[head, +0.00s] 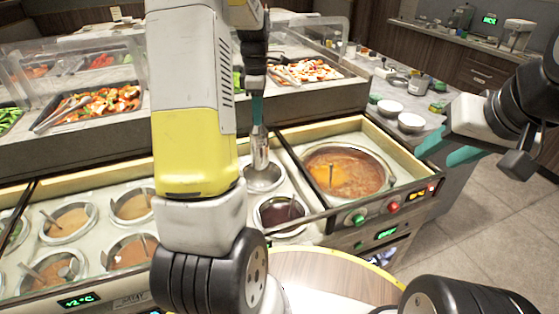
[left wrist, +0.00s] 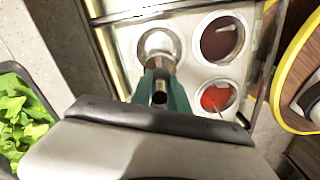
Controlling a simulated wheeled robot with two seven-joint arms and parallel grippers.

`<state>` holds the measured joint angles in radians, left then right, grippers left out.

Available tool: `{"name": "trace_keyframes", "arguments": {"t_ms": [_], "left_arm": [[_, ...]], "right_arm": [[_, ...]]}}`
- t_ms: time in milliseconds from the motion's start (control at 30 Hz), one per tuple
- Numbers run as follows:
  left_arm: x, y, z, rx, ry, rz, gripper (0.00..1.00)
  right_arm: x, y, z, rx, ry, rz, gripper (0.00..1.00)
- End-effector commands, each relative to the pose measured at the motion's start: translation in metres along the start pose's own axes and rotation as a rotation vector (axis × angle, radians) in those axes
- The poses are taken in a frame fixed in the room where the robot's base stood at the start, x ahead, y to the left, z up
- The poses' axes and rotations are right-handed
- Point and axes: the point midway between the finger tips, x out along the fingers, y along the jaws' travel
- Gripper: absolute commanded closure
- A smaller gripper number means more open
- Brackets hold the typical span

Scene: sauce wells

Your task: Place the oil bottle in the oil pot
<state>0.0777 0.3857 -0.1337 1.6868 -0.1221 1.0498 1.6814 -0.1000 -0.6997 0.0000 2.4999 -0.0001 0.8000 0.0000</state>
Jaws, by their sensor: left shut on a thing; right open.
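The oil bottle (head: 260,152), a slim silver cylinder, is upright in my left gripper (head: 257,112), whose teal fingers are shut on it. Its lower end overlaps a round metal pot (head: 263,182) in the counter, probably the oil pot; I cannot tell how far inside it is. In the left wrist view, the bottle's dark top (left wrist: 159,98) shows between the fingers, with the pot (left wrist: 158,38) just beyond. My right gripper (head: 443,153) is open and empty at the right, beside the soup well and away from the bottle.
A dark sauce well (head: 281,212) lies in front of the pot, and a red sauce well (left wrist: 217,97) shows in the wrist view. A large soup pot (head: 345,172) is to the right. Several sauce wells (head: 70,222) are at left. Salad trays (head: 95,103) stand behind.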

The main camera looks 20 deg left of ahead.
Motion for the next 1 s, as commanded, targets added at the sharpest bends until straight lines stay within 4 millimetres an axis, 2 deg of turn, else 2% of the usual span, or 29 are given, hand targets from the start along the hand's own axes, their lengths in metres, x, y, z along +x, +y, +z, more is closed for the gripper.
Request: {"name": "trace_keyframes", "arguments": {"t_ms": [300,533,700,1000], "left_arm": [[0.053,0.0,0.0,-0.004,-0.001,-0.004,1.0],[0.07,0.0,0.0,-0.003,0.0,-0.002,1.0],[0.093,0.0,0.0,-0.003,0.0,-0.004,1.0],[0.098,0.001,0.0,-0.002,0.0,0.0,1.0]], "right_arm": [[0.0,0.0,0.0,0.0,0.0,0.0,0.56],[0.0,0.0,0.0,0.0,0.0,0.0,0.56],[0.0,0.0,0.0,0.0,0.0,0.0,0.56],[0.0,0.0,0.0,0.0,0.0,0.0,0.56]]}}
